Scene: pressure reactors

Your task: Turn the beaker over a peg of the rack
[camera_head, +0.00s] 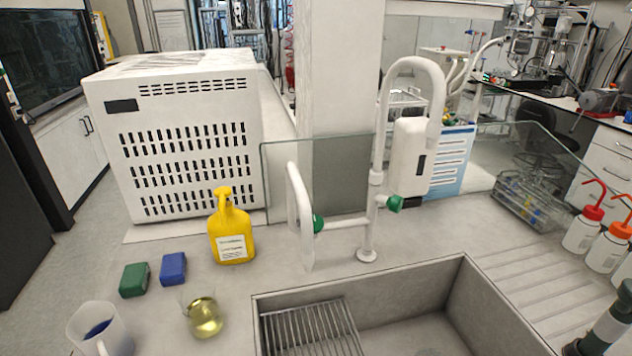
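A pale, translucent beaker-like vessel (112,329) with something blue inside stands at the lower left of the counter, partly cut off by the bottom edge. To its right is a rounded glass vessel (204,317) with yellow liquid. I cannot tell for certain which one is the task's beaker. A metal rack of parallel bars (310,330) lies in the left part of the sink. Its lower part is cut off, and I see no upright pegs on it.
The sink (440,335) fills the lower middle, with a tall white tap (376,200) behind it. A yellow bottle (231,235), green block (134,280) and blue block (173,268) stand left. Wash bottles (583,230) and a wire basket (530,205) are right.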

